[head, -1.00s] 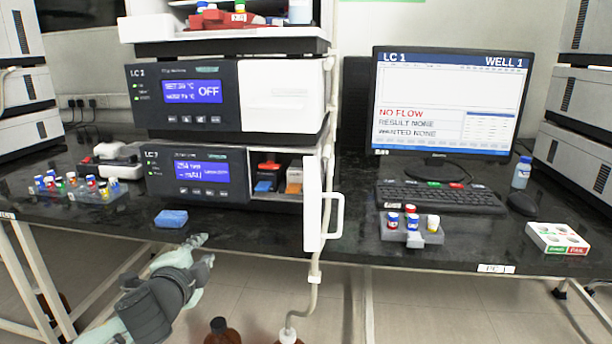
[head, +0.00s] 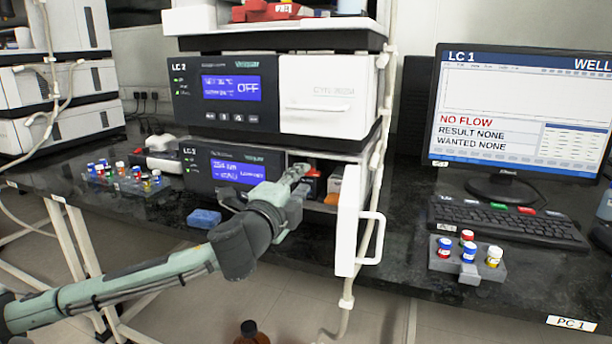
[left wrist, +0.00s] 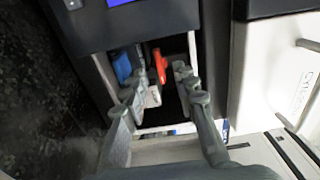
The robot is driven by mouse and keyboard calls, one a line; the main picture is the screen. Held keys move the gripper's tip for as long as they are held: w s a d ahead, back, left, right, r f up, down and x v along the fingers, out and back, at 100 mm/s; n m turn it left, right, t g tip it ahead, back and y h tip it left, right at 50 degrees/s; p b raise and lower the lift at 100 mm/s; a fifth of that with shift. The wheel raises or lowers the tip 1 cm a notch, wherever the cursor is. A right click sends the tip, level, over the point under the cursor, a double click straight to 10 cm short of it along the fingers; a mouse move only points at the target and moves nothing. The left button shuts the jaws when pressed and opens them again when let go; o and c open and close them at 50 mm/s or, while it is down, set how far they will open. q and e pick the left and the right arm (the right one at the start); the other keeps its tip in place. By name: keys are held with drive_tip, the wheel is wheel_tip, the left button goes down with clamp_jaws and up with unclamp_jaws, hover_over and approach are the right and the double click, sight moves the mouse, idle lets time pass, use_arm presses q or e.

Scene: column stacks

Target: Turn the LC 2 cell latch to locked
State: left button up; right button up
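The lower instrument (head: 237,168), with a blue display, has an open compartment at its right end. Inside, a red-and-black part (head: 313,182) shows behind my left gripper (head: 293,180). The left wrist view shows a red lever-like piece (left wrist: 159,66), apparently the cell latch, and a blue block (left wrist: 122,68) beside it. My left gripper (left wrist: 168,90) is open at the compartment mouth, its fingers apart with the red piece beyond the gap. I see no contact. The latch's exact setting is not clear. My right gripper is out of view.
The compartment's white door (head: 349,225) stands open on the right, its handle outward. The upper instrument (head: 225,95), labelled LC 2, sits just above. A blue sponge-like block (head: 204,218) lies on the bench in front. Vial racks (head: 126,180) stand left, with another (head: 468,262) to the right.

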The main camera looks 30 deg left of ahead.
sight(309, 173)
use_arm(q)
drive_tip(key=shift+x, duration=1.35)
clamp_jaws()
